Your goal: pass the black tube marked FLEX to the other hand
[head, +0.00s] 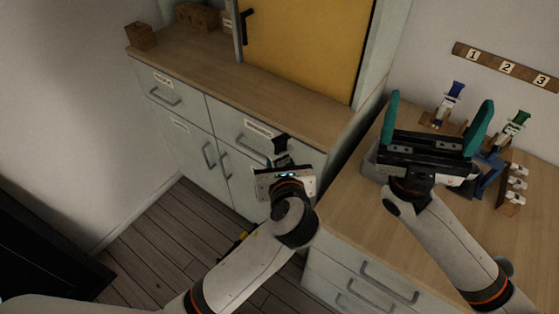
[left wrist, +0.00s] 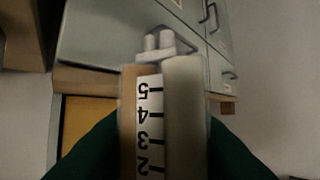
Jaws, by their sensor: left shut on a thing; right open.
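My left gripper (head: 284,163) is shut on a tube with a black end (head: 281,144), held in front of the cabinet drawers. In the left wrist view the held tube (left wrist: 185,120) fills the middle between the dark green fingers. It looks pale there, with a white scale strip and two rounded nubs at its far end. No FLEX mark can be read in either view. My right gripper (head: 439,102) is open and empty above the right counter, its green fingers wide apart and pointing up. It is to the right of the tube and well apart from it.
On the right counter (head: 350,215) stand a blue-topped item (head: 453,92) and a green-topped item (head: 517,120). A grey tray (head: 370,165) is partly hidden by my right gripper. A board numbered 1, 2, 3 (head: 507,68) hangs behind. Open space separates my grippers.

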